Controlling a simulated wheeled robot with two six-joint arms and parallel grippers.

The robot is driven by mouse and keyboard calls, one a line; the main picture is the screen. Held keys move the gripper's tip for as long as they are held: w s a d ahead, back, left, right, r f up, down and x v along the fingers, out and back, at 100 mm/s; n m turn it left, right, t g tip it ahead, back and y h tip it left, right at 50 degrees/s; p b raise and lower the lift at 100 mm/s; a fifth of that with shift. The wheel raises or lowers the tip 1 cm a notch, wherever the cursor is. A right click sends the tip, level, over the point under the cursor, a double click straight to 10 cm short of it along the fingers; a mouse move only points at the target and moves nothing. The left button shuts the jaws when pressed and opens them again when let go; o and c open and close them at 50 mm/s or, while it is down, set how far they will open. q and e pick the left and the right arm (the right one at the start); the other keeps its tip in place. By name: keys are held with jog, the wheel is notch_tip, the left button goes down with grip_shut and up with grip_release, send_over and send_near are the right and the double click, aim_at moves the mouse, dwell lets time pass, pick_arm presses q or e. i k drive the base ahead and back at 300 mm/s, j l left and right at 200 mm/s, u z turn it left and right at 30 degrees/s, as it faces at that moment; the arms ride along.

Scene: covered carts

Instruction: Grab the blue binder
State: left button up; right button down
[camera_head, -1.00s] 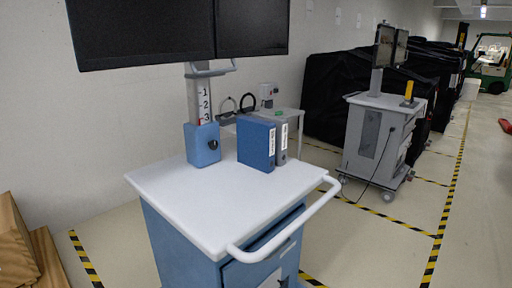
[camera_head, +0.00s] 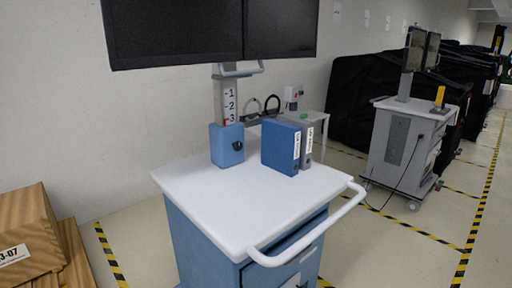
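The blue binder (camera_head: 280,147) stands upright on the white top of the blue cart (camera_head: 213,221), toward its back right. Its spine with a white label faces right. A grey binder (camera_head: 307,146) stands upright close behind it on the right, partly hidden by the blue one. Neither of my grippers shows in the head view.
A blue box (camera_head: 226,146) on the monitor post stands left of the binders. Dark monitors (camera_head: 210,30) hang above. A white handle (camera_head: 310,237) curves around the cart's front right. Wooden boxes (camera_head: 27,232) sit at the left. Another cart (camera_head: 401,148) stands at the right.

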aim_at(281, 141)
jog(key=i+l+u, duration=0.2)
jog(key=l, duration=0.15)
jog(key=i+l+u, duration=0.2)
jog(key=l, duration=0.15)
jog(key=l+u, duration=0.2)
jog(key=l, duration=0.15)
jog(key=i+l+u, duration=0.2)
jog(key=l, duration=0.2)
jog(key=k, duration=0.1)
